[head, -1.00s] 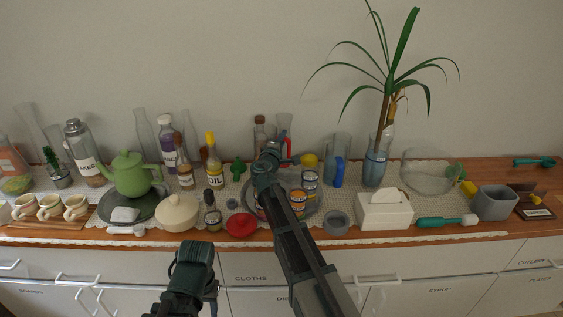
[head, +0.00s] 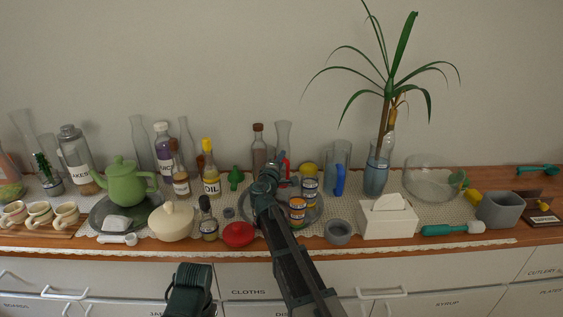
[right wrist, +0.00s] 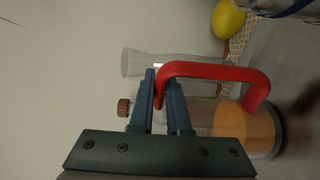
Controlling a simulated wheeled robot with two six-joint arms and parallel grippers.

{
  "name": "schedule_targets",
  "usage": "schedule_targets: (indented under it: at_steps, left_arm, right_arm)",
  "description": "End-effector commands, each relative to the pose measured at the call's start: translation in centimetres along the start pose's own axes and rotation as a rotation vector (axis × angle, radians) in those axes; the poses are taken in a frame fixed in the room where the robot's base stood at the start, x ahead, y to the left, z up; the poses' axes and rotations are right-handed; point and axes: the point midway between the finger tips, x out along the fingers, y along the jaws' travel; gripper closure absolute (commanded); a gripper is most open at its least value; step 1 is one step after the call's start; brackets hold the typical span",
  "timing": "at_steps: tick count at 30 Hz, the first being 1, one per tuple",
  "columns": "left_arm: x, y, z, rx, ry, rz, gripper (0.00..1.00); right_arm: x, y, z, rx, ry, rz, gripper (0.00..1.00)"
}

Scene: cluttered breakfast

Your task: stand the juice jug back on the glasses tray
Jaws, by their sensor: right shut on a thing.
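My right gripper (right wrist: 166,98) is shut on the red handle of the juice jug (right wrist: 244,128), a clear jug with orange juice low inside. In the head view the red handle (head: 284,163) shows just behind my right wrist, which hides most of the jug. The round grey glasses tray (head: 314,215) lies below and in front, with striped glasses (head: 297,208) on its right part. A grey surface shows by the jug's base in the right wrist view; I cannot tell whether the jug touches it.
A clear carafe (head: 283,140) and a brown bottle (head: 258,150) stand behind. A yellow lemon (head: 309,168) and a blue-handled jug (head: 339,165) are to the right. A red lid (head: 238,234) and a grey bowl (head: 338,232) flank the tray's front.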

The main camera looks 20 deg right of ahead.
Motion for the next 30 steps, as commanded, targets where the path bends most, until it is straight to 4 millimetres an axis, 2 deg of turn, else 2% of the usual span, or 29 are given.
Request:
schedule_targets:
  at_steps: [5, 6, 10, 21, 26, 30]
  left_arm:
    - [0.4, 0.0, 0.0, 0.0, 0.0, 0.0, 0.5]
    - [0.3, 0.0, 0.0, 0.0, 0.0, 0.0, 0.5]
    - [0.3, 0.0, 0.0, 0.0, 0.0, 0.0, 0.5]
    - [-0.3, 0.0, 0.0, 0.0, 0.0, 0.0, 0.5]
    - [0.0, 0.0, 0.0, 0.0, 0.0, 0.0, 0.5]
    - [0.0, 0.0, 0.0, 0.0, 0.0, 0.0, 0.5]
  right_arm:
    - [0.0, -0.4, 0.0, 0.0, 0.0, 0.0, 1.0]
    - [0.0, -0.3, 0.0, 0.0, 0.0, 0.0, 0.78]
    - [0.0, -0.3, 0.0, 0.0, 0.0, 0.0, 0.55]
    - [0.0, 0.3, 0.0, 0.0, 0.0, 0.0, 0.55]
    - [-2.9, 0.0, 0.2, 0.0, 0.002, 0.0, 0.55]
    - [-6.0, 0.0, 0.2, 0.0, 0.003, 0.0, 0.55]
